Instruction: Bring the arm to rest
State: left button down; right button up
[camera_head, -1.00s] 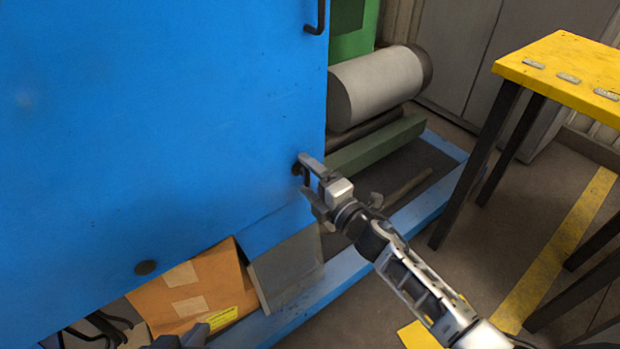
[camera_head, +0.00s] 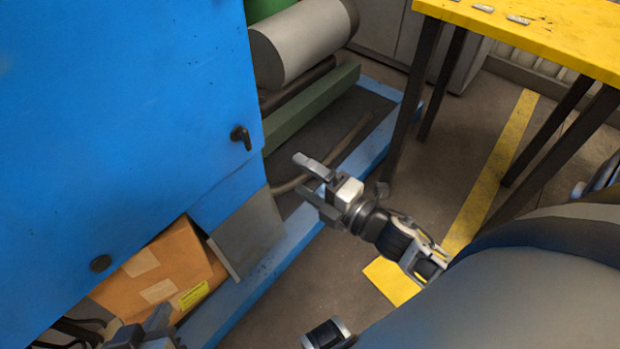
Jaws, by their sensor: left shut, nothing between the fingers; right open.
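My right gripper (camera_head: 301,175) is in the middle of the view, its arm coming in from the right. Its two grey fingers are apart with nothing between them. It is clear of the blue cabinet door (camera_head: 120,120) and to the right of the door's black handle (camera_head: 242,137). My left gripper (camera_head: 142,338) shows only in part at the bottom left edge, in front of the cardboard box. It is shut and empty.
A cardboard box (camera_head: 165,265) and a grey panel (camera_head: 248,238) are below the blue cabinet. A grey roller (camera_head: 303,40) and green beam (camera_head: 315,110) lie behind my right gripper. A yellow table (camera_head: 550,30) stands at the upper right. Some floor (camera_head: 300,285) is bare.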

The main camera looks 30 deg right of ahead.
jog(key=shift+s+d, duration=0.1)
jog(key=shift+s, duration=0.2)
